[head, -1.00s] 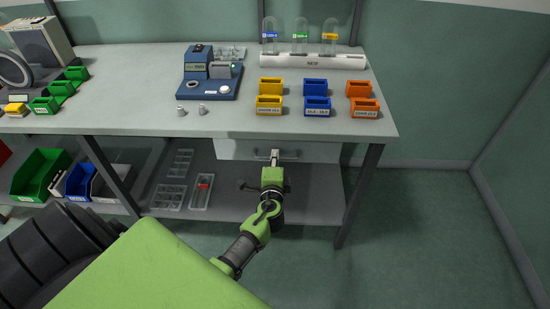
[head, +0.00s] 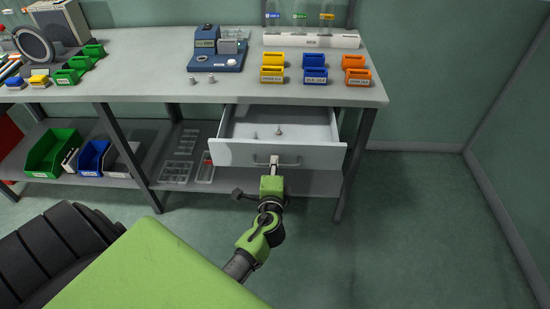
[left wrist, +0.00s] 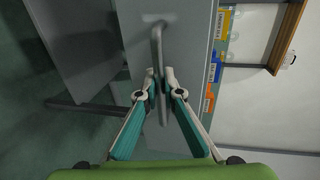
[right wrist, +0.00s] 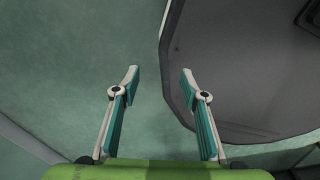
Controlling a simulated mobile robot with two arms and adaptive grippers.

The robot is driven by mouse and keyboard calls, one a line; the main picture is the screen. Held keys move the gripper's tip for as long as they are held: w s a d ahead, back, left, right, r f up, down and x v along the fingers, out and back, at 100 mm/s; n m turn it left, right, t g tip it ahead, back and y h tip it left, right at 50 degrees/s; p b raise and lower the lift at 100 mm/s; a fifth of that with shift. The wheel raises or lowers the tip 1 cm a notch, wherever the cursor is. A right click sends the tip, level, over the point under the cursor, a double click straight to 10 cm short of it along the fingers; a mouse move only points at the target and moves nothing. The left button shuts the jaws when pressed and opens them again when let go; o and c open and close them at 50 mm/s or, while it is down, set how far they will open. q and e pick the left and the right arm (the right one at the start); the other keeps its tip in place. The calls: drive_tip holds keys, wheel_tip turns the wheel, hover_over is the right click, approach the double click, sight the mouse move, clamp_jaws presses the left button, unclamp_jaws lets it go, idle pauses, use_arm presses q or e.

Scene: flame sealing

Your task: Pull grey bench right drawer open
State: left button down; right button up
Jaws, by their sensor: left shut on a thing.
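The grey bench (head: 130,92) has its right drawer (head: 240,154) standing open under the right part of the top. Two small objects lie on the drawer's floor, too small to name. My left gripper (head: 274,163) is at the middle of the drawer front, shut on the bar handle (head: 290,162). In the left wrist view the fingertips (left wrist: 161,76) close around the handle (left wrist: 157,45). My right gripper (right wrist: 160,72) is open and empty in the right wrist view, above the green floor.
Yellow bins (head: 272,75), blue bins (head: 315,75) and orange bins (head: 357,77) stand on the bench top above the drawer. A blue device (head: 217,62) stands left of them. Green bins (head: 80,65) are farther left. The floor right of the bench is clear (head: 430,220).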

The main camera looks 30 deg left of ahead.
use_arm(q)
drive_tip(key=v, duration=0.3)
drive_tip(key=f+v, duration=0.1)
drive_tip(key=v, duration=0.1)
drive_tip(key=shift+s+d+b, duration=0.25)
drive_tip(key=shift+s+b, duration=0.1)
drive_tip(key=shift+s, duration=0.1)
drive_tip(key=c, duration=2.5)
unclamp_jaws()
use_arm(e)
drive_tip(key=shift+w+a+f, duration=0.4)
drive_tip(key=shift+w+a, duration=0.15)
drive_tip(key=shift+w, duration=0.2)
use_arm(q)
drive_tip(key=v, duration=1.2)
drive_tip(key=shift+f, duration=0.1)
use_arm(e)
drive_tip(key=shift+w+a, duration=0.15)
drive_tip(key=shift+w, duration=0.05)
